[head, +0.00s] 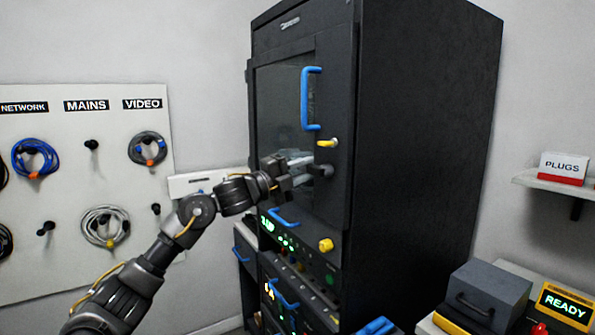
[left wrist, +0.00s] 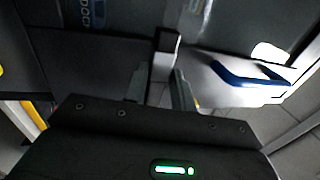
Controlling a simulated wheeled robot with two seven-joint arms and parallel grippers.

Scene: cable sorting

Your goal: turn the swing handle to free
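The swing handle (head: 322,171) is a dark lever on the front door of the tall black cabinet, below a small yellow knob (head: 328,143). My left gripper (head: 305,164) reaches it from the left, with its grey fingers against it. In the left wrist view the handle (left wrist: 165,45) stands out from the door as a grey bar. The fingertips (left wrist: 160,82) lie on both sides of it with no clear gap, so the gripper looks shut on it. Part of the handle is hidden by the fingers. My right gripper is not in view.
A blue pull handle (head: 306,98) is above on the door; it also shows in the left wrist view (left wrist: 248,77). Below are equipment panels with a yellow knob (head: 326,245). A cable board (head: 60,190) hangs at left. A grey box (head: 490,292) stands at lower right.

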